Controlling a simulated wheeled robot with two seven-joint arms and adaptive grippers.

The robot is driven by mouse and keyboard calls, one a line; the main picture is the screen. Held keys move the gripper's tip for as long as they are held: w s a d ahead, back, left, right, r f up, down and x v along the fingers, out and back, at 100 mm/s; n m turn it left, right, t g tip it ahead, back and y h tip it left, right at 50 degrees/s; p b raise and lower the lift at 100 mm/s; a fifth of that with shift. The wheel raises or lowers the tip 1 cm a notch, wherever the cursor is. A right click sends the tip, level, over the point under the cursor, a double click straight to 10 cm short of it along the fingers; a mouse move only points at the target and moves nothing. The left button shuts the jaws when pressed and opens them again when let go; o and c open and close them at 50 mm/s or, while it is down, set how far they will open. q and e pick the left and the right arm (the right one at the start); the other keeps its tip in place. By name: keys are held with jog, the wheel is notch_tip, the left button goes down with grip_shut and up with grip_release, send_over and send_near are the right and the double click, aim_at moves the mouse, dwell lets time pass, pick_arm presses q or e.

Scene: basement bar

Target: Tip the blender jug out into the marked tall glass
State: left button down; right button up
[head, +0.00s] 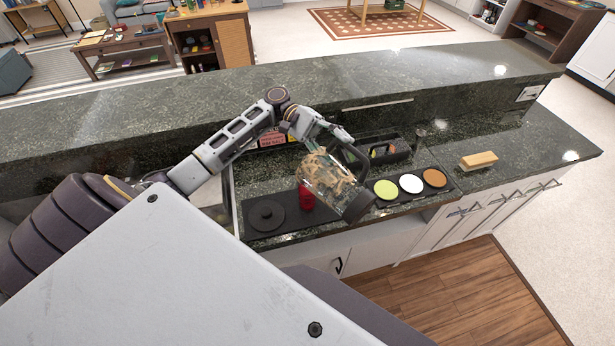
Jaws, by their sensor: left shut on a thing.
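The blender jug (323,182) is a clear jug with tan pieces inside, held tilted above the counter's front edge. Its dark end (357,207) points to the lower right. My left gripper (340,136) comes from above and is shut on the jug's dark handle (353,160). A red tall thing (307,198), perhaps the marked glass, stands on a dark mat just left of the jug and is partly hidden by it. I cannot tell any mark on it, or whether the jug touches it. My right gripper is not in view.
A round black lid (266,214) lies on the dark mat at left. A dark tray (446,190) with green, white and orange discs is right of the jug. A black caddy (398,152) stands behind. A brush (478,160) lies at right. A raised ledge (200,106) runs behind.

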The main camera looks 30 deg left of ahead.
aim_at(358, 179)
pick_arm(q)
jog(key=shift+s+d+f+t+y, duration=0.15)
jog(key=shift+d+f+y, duration=0.2)
jog(key=shift+d+y, duration=0.35)
jog(key=shift+s+d+f+t+y, duration=0.2)
jog(key=shift+d+f+y, duration=0.15)
jog(key=shift+d+y, duration=0.3)
jog(key=shift+s+d+f+t+y, duration=0.15)
jog(key=shift+d+f+y, duration=0.2)
jog(key=shift+d+y, duration=0.35)
jog(key=shift+a+y, duration=0.1)
jog(key=shift+y, duration=0.25)
jog(key=shift+s+d+f+t+y, duration=0.2)
jog(key=shift+d+y, duration=0.3)
jog(key=shift+y, duration=0.35)
jog(key=shift+s+d+f+t+y, duration=0.1)
jog(key=shift+d+t+y, duration=0.15)
jog(key=shift+d+y, duration=0.45)
jog(key=shift+s+d+f+t+y, duration=0.15)
jog(key=shift+d+t+y, duration=0.15)
jog(key=shift+y, duration=0.75)
